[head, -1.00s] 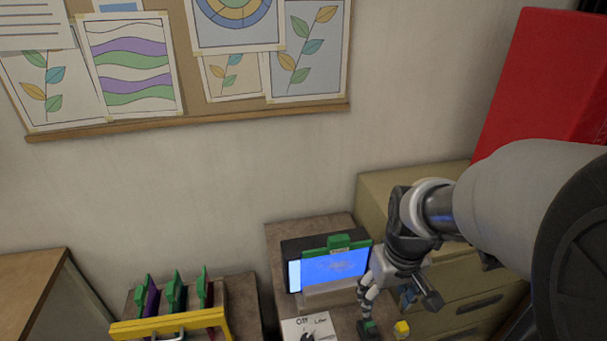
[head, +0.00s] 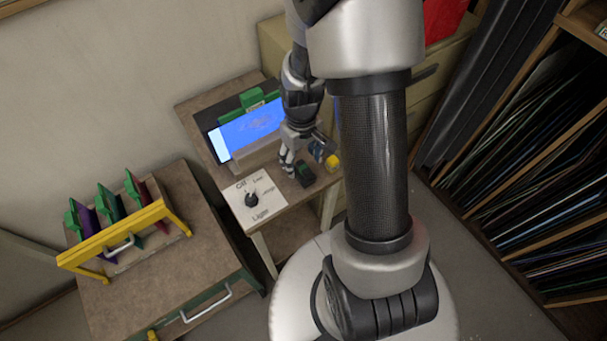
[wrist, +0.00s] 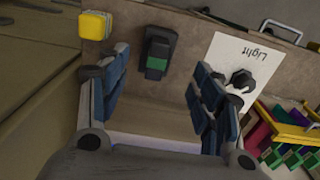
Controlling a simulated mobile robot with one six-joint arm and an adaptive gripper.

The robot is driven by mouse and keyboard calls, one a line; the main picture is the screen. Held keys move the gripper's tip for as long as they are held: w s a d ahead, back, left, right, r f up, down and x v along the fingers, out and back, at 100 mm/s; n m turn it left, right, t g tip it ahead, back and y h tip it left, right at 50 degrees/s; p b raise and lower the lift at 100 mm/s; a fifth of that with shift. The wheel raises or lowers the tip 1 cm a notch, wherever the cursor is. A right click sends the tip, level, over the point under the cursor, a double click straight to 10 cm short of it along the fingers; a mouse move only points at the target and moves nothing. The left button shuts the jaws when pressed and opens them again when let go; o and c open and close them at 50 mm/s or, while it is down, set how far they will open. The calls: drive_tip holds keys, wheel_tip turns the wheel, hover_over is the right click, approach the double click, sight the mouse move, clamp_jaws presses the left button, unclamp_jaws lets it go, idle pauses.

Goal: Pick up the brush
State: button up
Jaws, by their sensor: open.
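A small dark block with a green patch (wrist: 157,55) lies on the small table; it may be the brush, but its shape does not make this certain. It also shows in the head view (head: 305,173), just in front of my gripper (head: 304,157). In the wrist view my gripper (wrist: 157,70) is open and empty, its blue-padded fingers on either side of the line to the dark block. The block sits at or just beyond the fingertips; I cannot tell the height between them.
A yellow block (wrist: 95,25) stands near the table edge, left in the wrist view. A white "Light" panel with a dark knob (head: 252,197) lies beside the dark block. A blue screen (head: 250,131) stands behind. A yellow-framed rack (head: 125,237) is on another table.

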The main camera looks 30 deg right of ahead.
sight(304, 167)
drive_tip(key=f, duration=0.2)
drive_tip(key=f+b, duration=0.1)
drive_tip(key=f, duration=0.1)
drive_tip(key=f+b, duration=0.1)
drive_tip(key=f, duration=0.1)
drive_tip(key=shift+s+d, duration=0.15)
drive_tip(key=shift+d, duration=0.1)
drive_tip(key=shift+r, duration=0.1)
drive_tip(key=shift+c, duration=0.4)
drive_tip(key=c, duration=1.1)
